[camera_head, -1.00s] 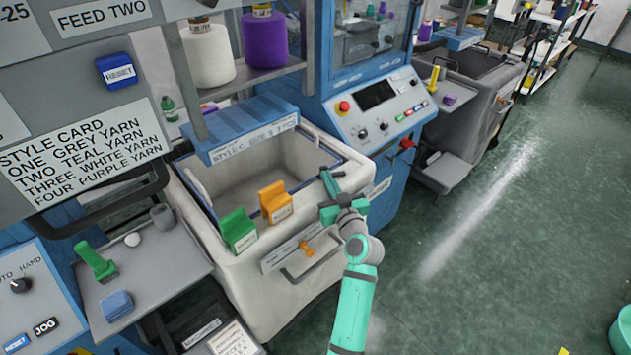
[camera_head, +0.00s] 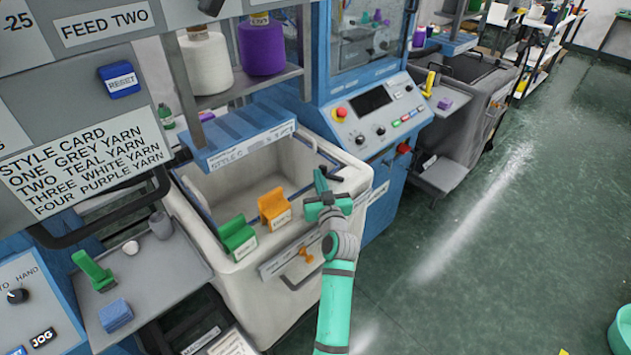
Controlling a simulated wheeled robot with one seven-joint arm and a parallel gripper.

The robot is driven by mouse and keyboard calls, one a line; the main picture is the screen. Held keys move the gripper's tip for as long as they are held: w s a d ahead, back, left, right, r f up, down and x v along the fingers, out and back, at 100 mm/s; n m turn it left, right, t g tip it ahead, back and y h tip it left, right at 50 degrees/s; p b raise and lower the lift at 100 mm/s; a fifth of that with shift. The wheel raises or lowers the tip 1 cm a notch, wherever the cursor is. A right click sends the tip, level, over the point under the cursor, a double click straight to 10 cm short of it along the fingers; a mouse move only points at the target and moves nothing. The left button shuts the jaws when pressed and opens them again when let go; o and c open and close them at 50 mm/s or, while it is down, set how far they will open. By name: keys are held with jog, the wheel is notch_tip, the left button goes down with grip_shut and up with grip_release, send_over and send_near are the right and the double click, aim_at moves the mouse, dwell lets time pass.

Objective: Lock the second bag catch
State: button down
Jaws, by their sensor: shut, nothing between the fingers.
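A white fabric bag bin (camera_head: 228,275) with an open top stands in front of the blue machine. A green catch (camera_head: 237,236) and an orange catch (camera_head: 274,209) stand upright side by side on its front rim, each with a small label too small to read. I cannot tell from the labels which is the second. My teal gripper (camera_head: 320,181) is shut and empty above the front right corner of the rim, right of the orange catch and apart from it. A small dark piece (camera_head: 333,173) shows just behind the fingers, partly hidden.
An orange knob (camera_head: 306,255) and a bar handle are on the bin's front. A blue STYLE C ledge (camera_head: 240,145) overhangs the back. A grey side tray (camera_head: 165,275) stands left.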

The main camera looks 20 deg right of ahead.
jog(key=shift+w+d, duration=0.2)
jog(key=shift+w, duration=0.7)
jog(key=shift+w+d, duration=0.2)
jog(key=shift+w, duration=0.8)
dwell(0.8)
jog(key=s, duration=1)
jog(key=shift+s+a, duration=0.4)
